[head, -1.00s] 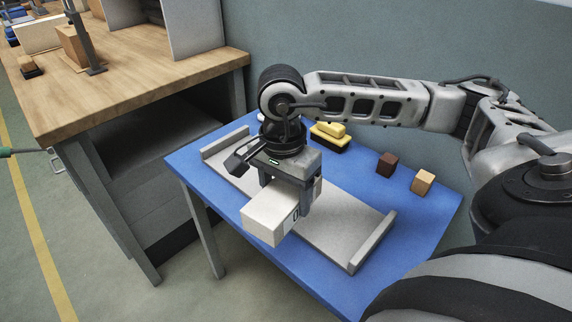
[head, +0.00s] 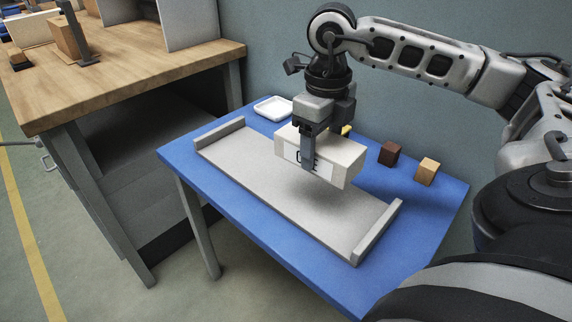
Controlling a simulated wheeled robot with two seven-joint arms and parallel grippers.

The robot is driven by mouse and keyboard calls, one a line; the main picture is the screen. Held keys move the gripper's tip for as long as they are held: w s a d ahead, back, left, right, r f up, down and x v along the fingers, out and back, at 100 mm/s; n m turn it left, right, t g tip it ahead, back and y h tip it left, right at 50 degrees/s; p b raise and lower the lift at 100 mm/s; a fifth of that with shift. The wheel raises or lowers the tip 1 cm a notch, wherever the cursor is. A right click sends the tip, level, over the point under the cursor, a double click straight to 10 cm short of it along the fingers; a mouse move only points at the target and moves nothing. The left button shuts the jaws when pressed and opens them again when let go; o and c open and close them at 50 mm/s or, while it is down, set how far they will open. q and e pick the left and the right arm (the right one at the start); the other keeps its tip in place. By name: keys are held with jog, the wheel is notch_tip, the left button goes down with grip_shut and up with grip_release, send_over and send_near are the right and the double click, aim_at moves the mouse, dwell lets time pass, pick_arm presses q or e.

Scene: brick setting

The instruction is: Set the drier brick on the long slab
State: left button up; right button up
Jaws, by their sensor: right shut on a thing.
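A white brick (head: 343,166) with a dark-printed label on its side is held in my right gripper (head: 309,148). The gripper is shut on it from above, and the brick hangs over the slab, apart from it. The long slab (head: 250,169) is grey, with a raised lip at each end, and lies on the blue table. Its visible top is bare. The label's print is partly covered by a gripper finger. My left gripper is not in view.
The blue table (head: 400,215) also bears a white tray (head: 272,108), a dark brown block (head: 389,153) and a light wooden block (head: 427,172). A yellow thing (head: 346,129) is mostly hidden behind the gripper. A wooden workbench (head: 150,72) stands at the left.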

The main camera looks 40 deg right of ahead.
jog(key=w+f, duration=0.1)
jog(key=w, duration=0.1)
jog(key=w+f, duration=0.1)
jog(key=w, duration=0.1)
jog(key=w+d+f, duration=0.1)
jog(key=w, duration=0.1)
jog(key=shift+w+f, duration=0.1)
jog(key=shift+w, duration=0.2)
jog(key=w+f, duration=0.3)
jog(key=f, duration=0.1)
jog(key=shift+w+d, duration=0.1)
jog(key=shift+d, duration=0.2)
jog(key=shift+w+f+b, duration=0.35)
jog(key=shift+w+f, duration=0.15)
jog(key=shift+f, duration=0.15)
notch_tip(320, 180, down, 2)
jog(key=shift+d+f, duration=0.1)
jog(key=shift+f, duration=0.1)
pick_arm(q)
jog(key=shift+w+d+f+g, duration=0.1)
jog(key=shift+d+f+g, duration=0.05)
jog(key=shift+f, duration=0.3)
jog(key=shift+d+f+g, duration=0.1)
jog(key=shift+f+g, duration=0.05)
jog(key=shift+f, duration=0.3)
pick_arm(e)
jog(key=shift+f, duration=0.35)
